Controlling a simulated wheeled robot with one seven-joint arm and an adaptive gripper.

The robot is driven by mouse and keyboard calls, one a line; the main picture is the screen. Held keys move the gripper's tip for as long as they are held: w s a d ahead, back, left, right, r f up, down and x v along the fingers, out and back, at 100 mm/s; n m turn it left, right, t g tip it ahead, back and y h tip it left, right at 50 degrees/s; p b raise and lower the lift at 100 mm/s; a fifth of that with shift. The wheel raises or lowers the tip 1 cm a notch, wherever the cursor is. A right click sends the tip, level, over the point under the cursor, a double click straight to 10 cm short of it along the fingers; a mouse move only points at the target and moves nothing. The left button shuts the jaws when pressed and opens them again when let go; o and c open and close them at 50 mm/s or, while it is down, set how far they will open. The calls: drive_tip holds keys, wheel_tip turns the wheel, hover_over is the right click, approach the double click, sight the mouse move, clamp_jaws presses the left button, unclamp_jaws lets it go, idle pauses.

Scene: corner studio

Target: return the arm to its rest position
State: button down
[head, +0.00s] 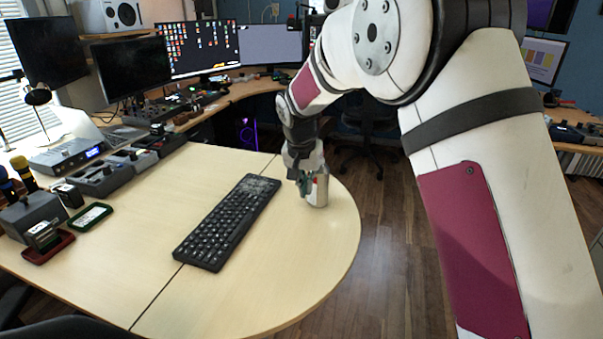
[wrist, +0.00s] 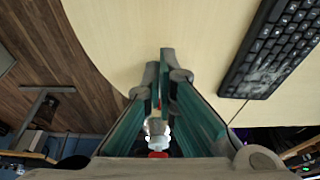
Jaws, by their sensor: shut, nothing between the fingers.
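My arm reaches in from the right of the head view, over the far right part of the pale table (head: 265,265). My gripper (head: 305,190) points down near the table's rounded edge. In the wrist view the tips of my gripper (wrist: 164,75) are close together, with no object clasped at the tips. A small pale can-like object (head: 320,192) stands on the table right beside the gripper, partly hidden by it. In the wrist view a whitish and red thing (wrist: 157,132) shows between the finger bases; I cannot tell if it is the same object.
A black keyboard (head: 228,222) lies left of my gripper. Microphones, a green-edged device (head: 91,216) and other gear stand along the table's left side. Monitors (head: 198,50) stand at the back. The front of the table is clear; wooden floor (head: 390,275) lies to the right.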

drive_tip(key=s+d+r+n+g, duration=0.1)
drive_tip(key=s+d+r, duration=0.5)
drive_tip(key=s, duration=0.4)
drive_tip(key=s+d+r, duration=0.5)
drive_tip(key=s+r, duration=0.3)
drive_tip(key=s, duration=0.2)
drive_tip(key=s+d+f+n+y, duration=0.1)
drive_tip(key=s+d, duration=0.1)
drive_tip(key=s, duration=1.2)
drive_tip(key=s+d+f+n, duration=0.2)
drive_tip(key=s, duration=1.1)
wheel_tip(320, 180, up, 16)
drive_tip(key=t+p, duration=0.2)
drive_tip(key=p, duration=1.2)
